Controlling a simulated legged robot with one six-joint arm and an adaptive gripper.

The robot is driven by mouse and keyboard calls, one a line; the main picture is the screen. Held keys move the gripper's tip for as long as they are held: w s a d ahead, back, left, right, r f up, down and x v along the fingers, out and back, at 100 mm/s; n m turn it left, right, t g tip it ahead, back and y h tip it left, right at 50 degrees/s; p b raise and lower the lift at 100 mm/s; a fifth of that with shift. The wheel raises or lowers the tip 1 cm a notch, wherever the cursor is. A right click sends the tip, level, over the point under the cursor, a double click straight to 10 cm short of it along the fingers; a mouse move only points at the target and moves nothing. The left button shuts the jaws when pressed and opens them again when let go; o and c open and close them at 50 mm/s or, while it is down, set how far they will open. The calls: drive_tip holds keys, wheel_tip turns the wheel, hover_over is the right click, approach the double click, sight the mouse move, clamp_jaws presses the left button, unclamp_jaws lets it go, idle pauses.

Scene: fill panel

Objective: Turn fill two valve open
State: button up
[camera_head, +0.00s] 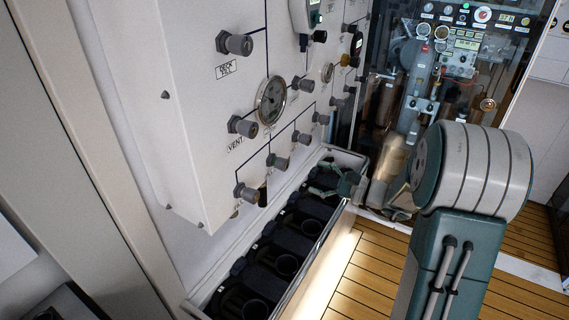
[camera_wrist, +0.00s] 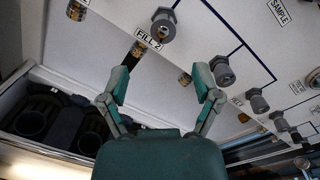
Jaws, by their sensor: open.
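In the wrist view, the FILL 2 label (camera_wrist: 149,39) is on the white panel, with a grey valve knob (camera_wrist: 162,27) just above it. My gripper (camera_wrist: 160,84) is open and empty, its green fingers spread wide below that knob and apart from it. The right fingertip overlaps the edge of another grey knob (camera_wrist: 222,70) in the picture; contact cannot be told. In the head view, my gripper (camera_head: 322,180) is low at the panel's right, over the trough. I cannot tell which lower-row knob there is fill two.
The panel (camera_head: 190,130) carries several grey knobs and a round gauge (camera_head: 271,101). Brass fittings (camera_wrist: 135,51) hang under its lower edge in the wrist view. A black trough (camera_head: 262,248) with round cups runs below it. Wooden floor (camera_head: 365,265) lies to the right.

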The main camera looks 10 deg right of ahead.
sight(287, 166)
drive_tip(key=x, duration=0.7)
drive_tip(key=shift+w, duration=0.55)
drive_tip(key=shift+w+a, duration=0.45)
drive_tip(key=shift+a, duration=0.45)
drive_tip(key=shift+d, duration=0.2)
clamp_jaws()
